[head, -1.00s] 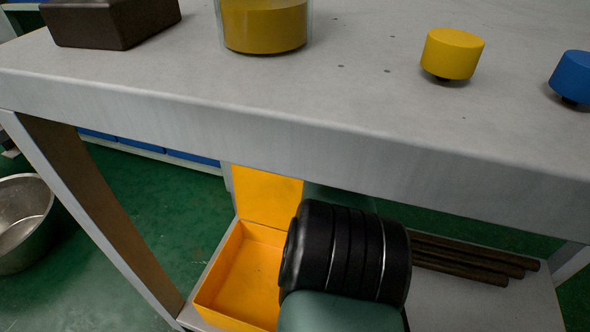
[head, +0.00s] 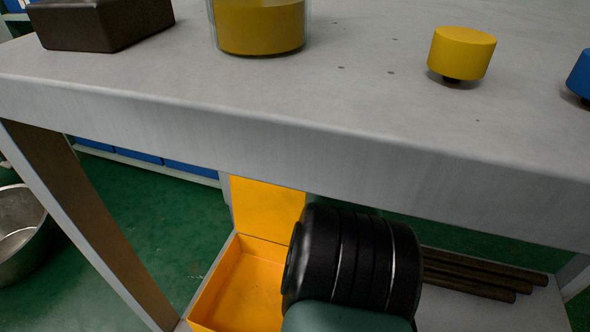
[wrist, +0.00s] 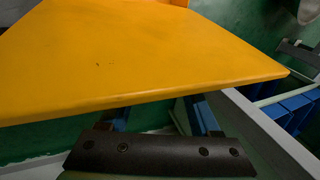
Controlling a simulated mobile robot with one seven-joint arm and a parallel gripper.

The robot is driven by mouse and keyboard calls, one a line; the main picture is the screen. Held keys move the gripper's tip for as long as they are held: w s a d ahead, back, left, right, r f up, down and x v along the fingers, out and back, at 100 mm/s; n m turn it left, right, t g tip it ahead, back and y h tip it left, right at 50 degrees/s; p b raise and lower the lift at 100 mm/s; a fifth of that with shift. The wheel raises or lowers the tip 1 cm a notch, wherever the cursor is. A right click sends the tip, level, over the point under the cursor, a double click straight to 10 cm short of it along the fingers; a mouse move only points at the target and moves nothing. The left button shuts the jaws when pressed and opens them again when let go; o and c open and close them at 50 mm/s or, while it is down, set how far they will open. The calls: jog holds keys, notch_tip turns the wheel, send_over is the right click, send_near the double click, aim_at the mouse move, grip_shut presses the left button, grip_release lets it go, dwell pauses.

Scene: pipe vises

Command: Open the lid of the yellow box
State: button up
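The yellow box (head: 240,285) stands on the low shelf under the table in the head view, and its inside shows. Its lid (head: 267,207) stands raised at the back of the box. My dark arm covers the box's right side, and my gripper is hidden in the head view. In the wrist view a yellow panel, apparently the lid (wrist: 140,55), fills the upper middle. My gripper (wrist: 162,118) is at its near edge, with two bluish fingers apart. The fingertips are hidden behind the panel, and I cannot tell whether they touch it.
The grey table top (head: 350,110) overhangs the shelf. It carries a dark block (head: 100,25), a yellow knob (head: 461,53) and a clear container with yellow contents (head: 260,25). Dark pipes (head: 485,275) lie on the shelf at right. A metal bowl (head: 18,235) is at left.

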jog(key=shift+w+r, duration=0.1)
jog(key=shift+r, duration=0.1)
jog(key=s+d+p, duration=0.7)
jog(key=d+p, duration=0.3)
jog(key=p, duration=0.4)
jog(key=shift+d+r, duration=0.35)
jog(key=shift+d, duration=0.05)
jog(key=shift+w, duration=0.1)
